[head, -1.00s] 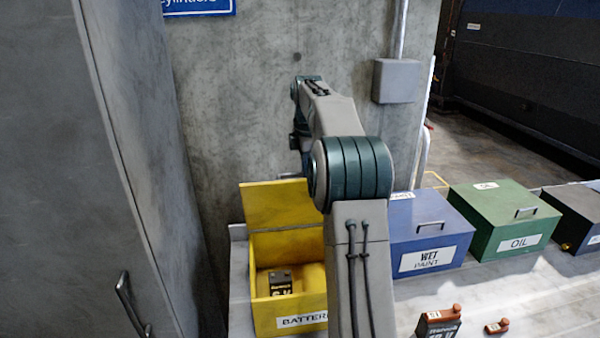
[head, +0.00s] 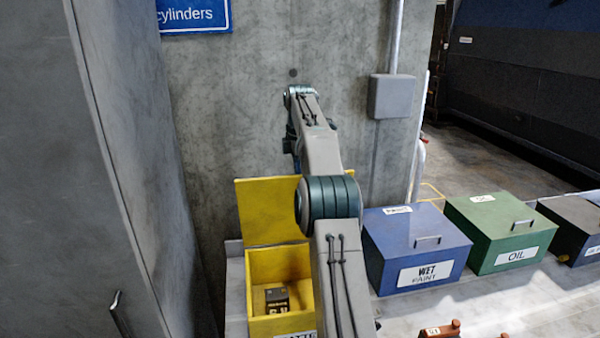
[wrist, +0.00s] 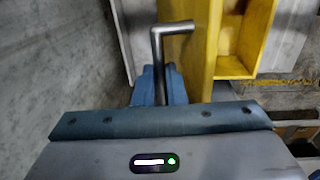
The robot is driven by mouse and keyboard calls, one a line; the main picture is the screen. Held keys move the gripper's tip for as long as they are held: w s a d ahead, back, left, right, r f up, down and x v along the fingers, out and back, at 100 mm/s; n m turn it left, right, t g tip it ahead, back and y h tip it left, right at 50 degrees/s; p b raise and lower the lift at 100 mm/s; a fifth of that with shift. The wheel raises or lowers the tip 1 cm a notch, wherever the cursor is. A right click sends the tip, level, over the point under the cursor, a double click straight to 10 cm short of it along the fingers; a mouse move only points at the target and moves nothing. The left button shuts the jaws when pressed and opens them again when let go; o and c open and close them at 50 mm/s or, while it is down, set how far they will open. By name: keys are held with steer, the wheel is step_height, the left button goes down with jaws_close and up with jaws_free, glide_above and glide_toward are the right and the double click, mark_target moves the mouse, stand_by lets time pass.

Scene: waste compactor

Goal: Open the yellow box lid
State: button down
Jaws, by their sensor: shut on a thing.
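The yellow box (head: 256,325) stands at lower centre in the head view with its front partly cut off by the frame. Its lid (head: 268,208) stands raised, roughly upright, at the back of the open box. A dark battery (head: 277,300) lies inside. In the wrist view the lid (wrist: 196,75) shows as a yellow panel with a bent metal handle (wrist: 172,28) beside it. My gripper (wrist: 160,88), with blue fingers, is shut on this handle. In the head view my arm hides the gripper and the lid's right part.
A blue wet paint box (head: 415,250), a green oil box (head: 505,232) and a dark box (head: 575,232) stand to the right on the bench. A concrete wall (head: 250,110) is close behind. A grey cabinet (head: 125,200) stands left. Reddish objects (head: 440,330) lie at the front edge.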

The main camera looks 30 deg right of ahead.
steer(key=shift+w+d+f, duration=0.15)
steer(key=shift+w+f, duration=0.4)
steer(key=shift+f, duration=0.05)
steer(key=shift+w, duration=0.1)
steer(key=c, duration=1.5)
jaws_free()
steer(key=shift+w+d+f, duration=0.1)
steer(key=shift+w, duration=0.05)
steer(key=shift+r, duration=0.25)
